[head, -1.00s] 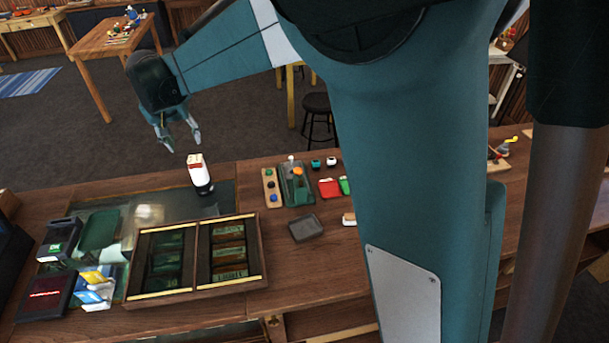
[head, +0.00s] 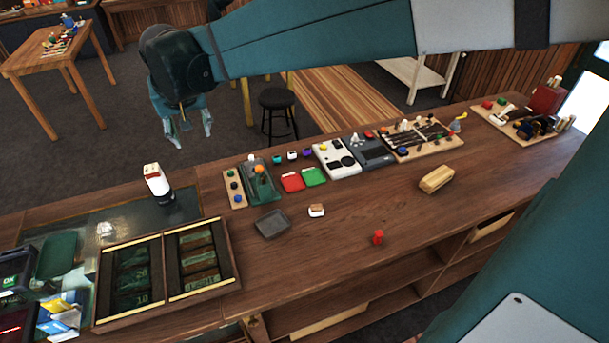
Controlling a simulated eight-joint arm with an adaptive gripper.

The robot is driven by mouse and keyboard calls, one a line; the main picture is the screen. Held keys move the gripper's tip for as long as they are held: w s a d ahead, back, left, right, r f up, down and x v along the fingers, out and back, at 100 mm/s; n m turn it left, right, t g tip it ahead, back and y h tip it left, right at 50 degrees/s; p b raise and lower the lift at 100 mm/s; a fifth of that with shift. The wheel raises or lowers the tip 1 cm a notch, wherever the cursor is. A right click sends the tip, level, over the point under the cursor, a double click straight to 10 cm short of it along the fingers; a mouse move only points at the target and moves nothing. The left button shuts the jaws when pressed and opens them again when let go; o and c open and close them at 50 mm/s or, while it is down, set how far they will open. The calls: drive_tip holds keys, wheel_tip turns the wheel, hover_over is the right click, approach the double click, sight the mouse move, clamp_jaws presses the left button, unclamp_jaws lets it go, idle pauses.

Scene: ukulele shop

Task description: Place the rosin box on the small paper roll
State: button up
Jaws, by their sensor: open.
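My gripper (head: 193,139) is open and empty, raised beyond the counter's back edge at upper left, fingers pointing down. A small white block with a brown top (head: 316,210) lies on the counter right of the grey tray; it may be the rosin box, but I cannot read it. I cannot clearly pick out the small paper roll; a small white piece (head: 292,155) stands near the back edge between a teal and a purple one, too small to identify. My gripper is left of these and touches nothing.
Several pedals and boards line the back. The front middle is mostly clear.

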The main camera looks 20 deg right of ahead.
drive_tip(key=s+d+f+t, duration=0.1)
drive_tip(key=s+d+f, duration=0.1)
drive_tip(key=s+d, duration=1)
drive_tip(key=s+d+f+t, duration=0.1)
drive_tip(key=s+d+f, duration=0.2)
drive_tip(key=s+d, duration=0.9)
drive_tip(key=s, duration=0.6)
drive_tip(key=shift+s+d+f, duration=0.2)
drive_tip(key=shift+d+f, duration=0.1)
drive_tip(key=shift+d, duration=0.05)
drive_tip(key=shift+f, duration=0.15)
